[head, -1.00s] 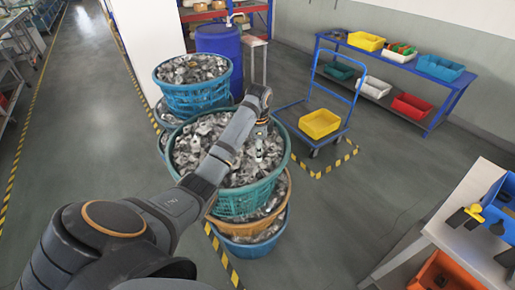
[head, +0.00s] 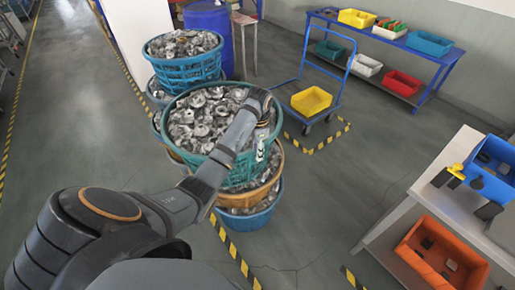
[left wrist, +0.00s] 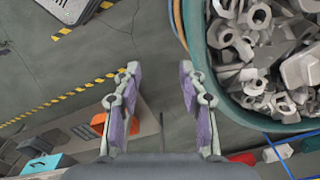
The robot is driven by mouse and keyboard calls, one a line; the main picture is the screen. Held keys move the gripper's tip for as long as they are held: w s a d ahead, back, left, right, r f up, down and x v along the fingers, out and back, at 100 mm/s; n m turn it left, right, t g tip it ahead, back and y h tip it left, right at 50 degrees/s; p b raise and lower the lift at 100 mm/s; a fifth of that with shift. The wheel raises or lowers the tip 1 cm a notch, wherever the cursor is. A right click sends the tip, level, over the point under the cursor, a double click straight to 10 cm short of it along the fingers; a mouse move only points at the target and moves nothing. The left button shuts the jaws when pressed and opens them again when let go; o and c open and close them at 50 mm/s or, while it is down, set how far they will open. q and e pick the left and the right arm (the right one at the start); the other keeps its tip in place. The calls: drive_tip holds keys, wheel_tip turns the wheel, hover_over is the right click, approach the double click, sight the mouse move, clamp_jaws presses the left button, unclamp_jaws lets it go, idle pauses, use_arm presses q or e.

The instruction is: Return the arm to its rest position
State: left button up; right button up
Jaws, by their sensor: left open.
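My left arm (head: 195,195) reaches from the lower left over the teal basket (head: 178,163) of grey metal parts. My left gripper (head: 261,150) points down near the basket's right rim and is partly hidden by the wrist. In the left wrist view my left gripper (left wrist: 160,72) has its two fingers wide apart with nothing between them. The teal basket (left wrist: 212,75) lies to the right of the fingers there, with bare floor between them. My right gripper is not in view.
Blue baskets (head: 180,75) of parts stand behind. A trolley with a yellow bin (head: 311,100) is at centre right. A white workbench (head: 450,160) holds a blue bin (head: 490,170), with an orange bin (head: 440,255) below. The floor between baskets and workbench is clear.

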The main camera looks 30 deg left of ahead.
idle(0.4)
use_arm(q)
drive_tip(key=s+d+f+n+t, duration=0.1)
drive_tip(key=s+d+f+n, duration=0.15)
drive_tip(key=s, duration=0.25)
drive_tip(key=s+d+f+n+t, duration=0.1)
drive_tip(key=s+d+f, duration=0.1)
drive_tip(key=s+f, duration=0.25)
drive_tip(key=s+d+r+n+t, duration=0.1)
drive_tip(key=s+d+r+n, duration=0.1)
drive_tip(key=s, duration=0.5)
drive_tip(key=s+d+r+n+t, duration=0.1)
drive_tip(key=s+d+r+n, duration=0.1)
drive_tip(key=s, duration=0.4)
wheel_tip(320, 180, down, 29)
drive_tip(key=s+a+g+b, duration=0.1)
drive_tip(key=a+g+b, duration=0.1)
drive_tip(key=b, duration=0.3)
drive_tip(key=s+a+f+b, duration=0.1)
drive_tip(key=s+f+b, duration=0.4)
drive_tip(key=s+f, duration=1.5)
wheel_tip(320, 180, down, 4)
drive_tip(key=shift+a+r+n+g+y, duration=0.1)
drive_tip(key=shift+a+n+g+y, duration=0.2)
drive_tip(key=shift+a+n+g, duration=0.1)
